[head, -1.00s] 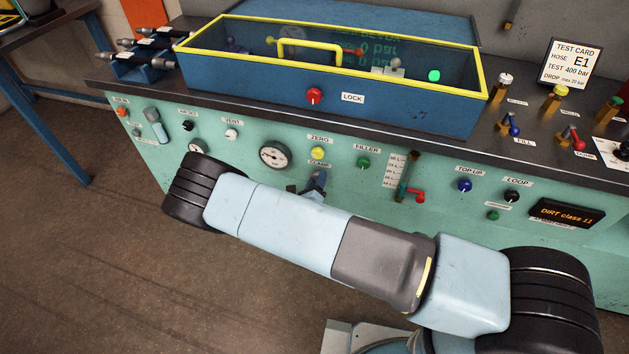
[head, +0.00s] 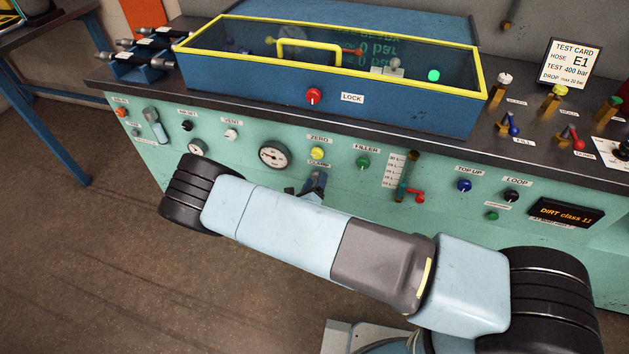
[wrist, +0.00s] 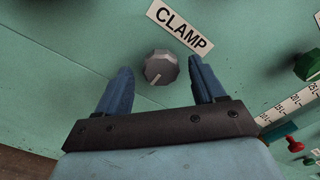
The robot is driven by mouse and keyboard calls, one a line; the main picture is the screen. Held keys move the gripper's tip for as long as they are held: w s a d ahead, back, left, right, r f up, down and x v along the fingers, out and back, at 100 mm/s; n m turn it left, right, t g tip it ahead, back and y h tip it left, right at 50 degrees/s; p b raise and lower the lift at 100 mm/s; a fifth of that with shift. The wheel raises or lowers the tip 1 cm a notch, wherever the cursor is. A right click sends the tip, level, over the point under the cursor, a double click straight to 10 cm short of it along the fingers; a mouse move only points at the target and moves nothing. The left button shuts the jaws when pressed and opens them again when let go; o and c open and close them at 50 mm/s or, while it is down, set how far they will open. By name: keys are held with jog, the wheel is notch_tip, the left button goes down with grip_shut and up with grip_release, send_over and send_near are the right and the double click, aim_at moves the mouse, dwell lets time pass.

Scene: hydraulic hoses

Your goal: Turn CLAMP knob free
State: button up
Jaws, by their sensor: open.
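The CLAMP knob (wrist: 161,68) is a grey faceted knob with a pale pointer line on the green panel. It shows in the wrist view below the CLAMP label (wrist: 180,27). My gripper (wrist: 160,82) is open, with one blue finger on each side of the knob. In the head view my gripper (head: 313,186) is at the panel under the CLAMP label (head: 319,163), and the knob is hidden there.
A green FILLER knob (head: 363,162), a yellow ZERO knob (head: 317,153) and a gauge (head: 274,155) are close by. A sight tube with a red lever (head: 417,196) is to the right. Above stands a blue test box (head: 400,113) with a red LOCK knob (head: 313,96).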

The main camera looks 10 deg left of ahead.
jog(key=s+a, duration=0.1)
jog(key=s, duration=1.1)
jog(key=shift+s, duration=0.4)
jog(key=shift+s, duration=0.1)
